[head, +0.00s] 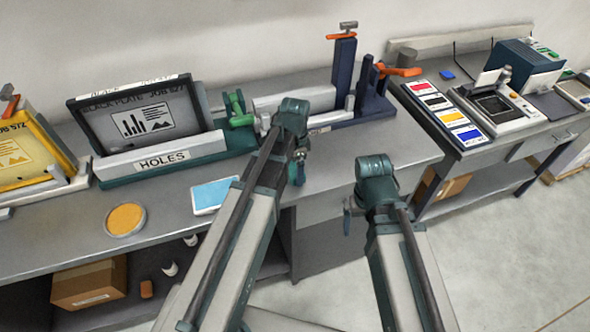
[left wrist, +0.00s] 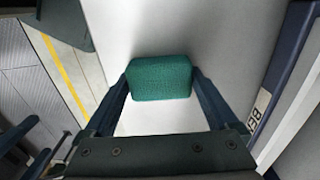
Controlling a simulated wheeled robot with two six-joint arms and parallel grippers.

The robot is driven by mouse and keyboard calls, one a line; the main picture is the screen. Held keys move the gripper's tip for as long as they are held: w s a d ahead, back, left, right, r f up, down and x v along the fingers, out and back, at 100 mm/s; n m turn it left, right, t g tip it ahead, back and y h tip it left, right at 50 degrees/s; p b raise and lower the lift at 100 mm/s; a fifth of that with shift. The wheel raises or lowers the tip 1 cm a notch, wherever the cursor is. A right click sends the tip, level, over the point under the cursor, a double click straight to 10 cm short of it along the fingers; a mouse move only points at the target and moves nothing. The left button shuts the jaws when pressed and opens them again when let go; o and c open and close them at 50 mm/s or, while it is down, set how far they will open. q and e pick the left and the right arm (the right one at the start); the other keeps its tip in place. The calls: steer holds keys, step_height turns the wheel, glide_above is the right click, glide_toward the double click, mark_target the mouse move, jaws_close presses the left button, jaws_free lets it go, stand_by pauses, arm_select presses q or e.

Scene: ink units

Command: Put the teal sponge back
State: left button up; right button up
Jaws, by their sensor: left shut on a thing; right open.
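The teal sponge (left wrist: 160,78) is between the two dark blue fingers of my left gripper (left wrist: 163,84) in the left wrist view. The gripper is shut on it, with a finger on each side, over a pale surface. In the head view my left gripper (head: 298,172) points down near the bench's front edge, right of a light blue pad; I cannot make out the sponge there. My right gripper (head: 347,216) hangs in front of the bench, small and partly hidden by its arm; it is open, and I see nothing in it.
A dark blue press frame (head: 343,75) stands behind. A second bench with colour cards (head: 445,110) is right.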

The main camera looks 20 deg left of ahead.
mark_target(295, 168)
arm_select(q)
steer(key=o, duration=0.8)
steer(key=shift+o, duration=0.2)
step_height(295, 168, up, 12)
steer(key=p, duration=1.2)
step_height(295, 168, down, 12)
steer(key=b, duration=1.2)
